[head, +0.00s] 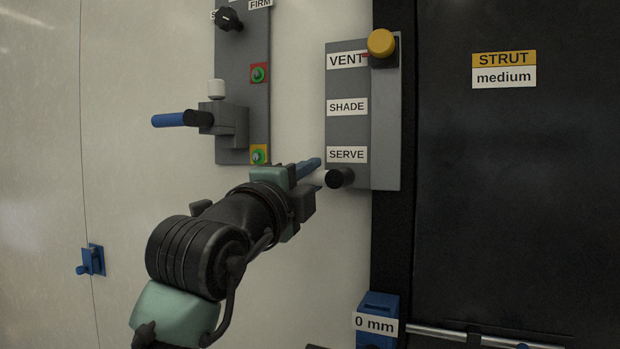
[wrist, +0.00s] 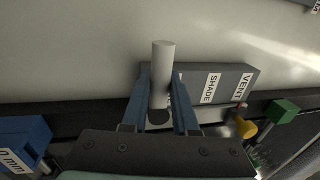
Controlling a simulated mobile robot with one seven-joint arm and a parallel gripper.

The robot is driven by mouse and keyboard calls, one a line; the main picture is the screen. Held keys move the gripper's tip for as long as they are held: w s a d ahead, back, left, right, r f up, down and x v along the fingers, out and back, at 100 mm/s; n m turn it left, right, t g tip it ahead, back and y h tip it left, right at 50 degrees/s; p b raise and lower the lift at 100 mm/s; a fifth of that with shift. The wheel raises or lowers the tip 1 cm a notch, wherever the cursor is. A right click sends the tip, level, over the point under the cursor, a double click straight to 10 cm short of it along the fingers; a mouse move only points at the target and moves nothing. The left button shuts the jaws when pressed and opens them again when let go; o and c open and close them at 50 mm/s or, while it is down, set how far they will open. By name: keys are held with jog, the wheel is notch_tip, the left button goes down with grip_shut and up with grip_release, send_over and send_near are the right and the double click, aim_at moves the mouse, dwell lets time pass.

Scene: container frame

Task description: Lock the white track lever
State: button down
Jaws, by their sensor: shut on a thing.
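The white track lever (head: 318,179) is a short white bar with a black hub on the right-hand grey panel (head: 386,130), level with the SERVE label (head: 347,154). In the wrist view the white bar (wrist: 162,70) lies between the two blue fingers of my gripper (wrist: 160,100), its free end sticking out past them. My gripper (head: 309,169) is shut on this bar, in front of the panel's lower left. The black hub (wrist: 158,117) shows between the fingers near their base. The SERVE label is mostly hidden in the wrist view.
A yellow knob (head: 381,43) sits at the panel's top by VENT. A blue block (head: 378,306) labelled 0 mm stands below.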

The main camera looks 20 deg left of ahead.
jog(key=c, duration=0.7)
grip_release()
jog(key=s+b, duration=0.1)
jog(key=s, duration=0.3)
jog(key=s+f+b, duration=0.1)
jog(key=s+b, duration=0.1)
jog(key=s, duration=0.2)
jog(key=s+f+b, duration=0.1)
jog(key=s, duration=0.3)
jog(key=shift+s+a+f, duration=0.2)
jog(key=shift+s+a, duration=0.05)
jog(key=shift+s, duration=0.1)
